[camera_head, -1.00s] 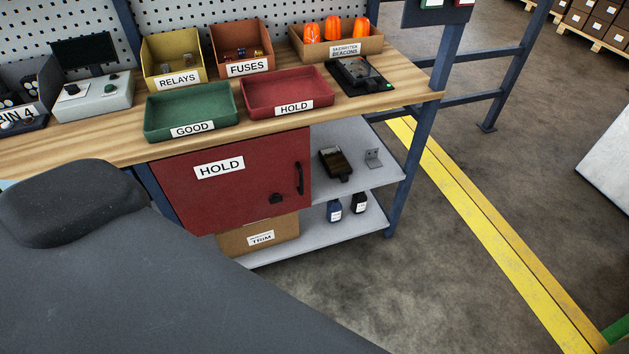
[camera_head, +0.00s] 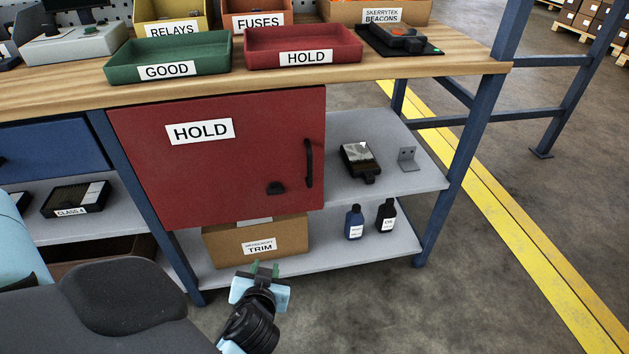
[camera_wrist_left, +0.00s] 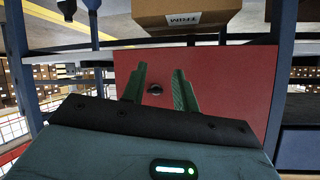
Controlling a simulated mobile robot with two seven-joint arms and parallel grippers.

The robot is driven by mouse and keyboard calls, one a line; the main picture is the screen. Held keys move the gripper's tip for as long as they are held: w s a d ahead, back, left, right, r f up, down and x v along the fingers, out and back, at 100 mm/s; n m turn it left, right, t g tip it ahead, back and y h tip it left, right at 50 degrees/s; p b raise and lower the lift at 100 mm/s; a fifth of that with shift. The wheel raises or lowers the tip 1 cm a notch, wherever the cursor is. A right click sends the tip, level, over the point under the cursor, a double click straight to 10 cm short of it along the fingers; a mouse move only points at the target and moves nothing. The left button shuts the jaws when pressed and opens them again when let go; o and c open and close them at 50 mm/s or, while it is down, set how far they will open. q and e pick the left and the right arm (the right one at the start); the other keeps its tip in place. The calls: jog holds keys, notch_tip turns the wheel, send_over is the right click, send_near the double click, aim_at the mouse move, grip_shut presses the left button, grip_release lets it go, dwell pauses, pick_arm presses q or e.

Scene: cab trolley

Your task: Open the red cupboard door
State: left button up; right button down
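The red cupboard door (camera_head: 225,160) with a HOLD label hangs under the workbench and looks shut. It has a black vertical handle (camera_head: 309,163) near its right edge and a small black latch or lock (camera_head: 276,188) to the left of it. My left gripper (camera_head: 264,268) is low in front of the bench, below and apart from the door. In the left wrist view, turned upside down, its two green fingers (camera_wrist_left: 159,69) stand apart with nothing between them, facing the red door (camera_wrist_left: 225,80). The black latch (camera_wrist_left: 155,89) shows there too. My right gripper is not in view.
Right of the door are open grey shelves (camera_head: 405,183) with a black device (camera_head: 360,160), a bracket and two bottles (camera_head: 354,222). A TRIM carton (camera_head: 290,237) sits below the door. A blue bench leg (camera_head: 455,170) stands right. Floor in front is clear.

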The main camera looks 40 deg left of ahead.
pick_arm(q)
jog(key=w+r+n+t+y, duration=0.2)
jog(key=w+r, duration=0.4)
jog(key=w, duration=0.3)
jog(key=t+b, duration=0.1)
jog(key=t, duration=0.2)
send_near(310, 168)
jog(key=x, duration=0.3)
jog(key=shift+y, duration=0.4)
jog(key=shift+x, duration=3.85)
jog(key=shift+f, duration=0.1)
grip_shut()
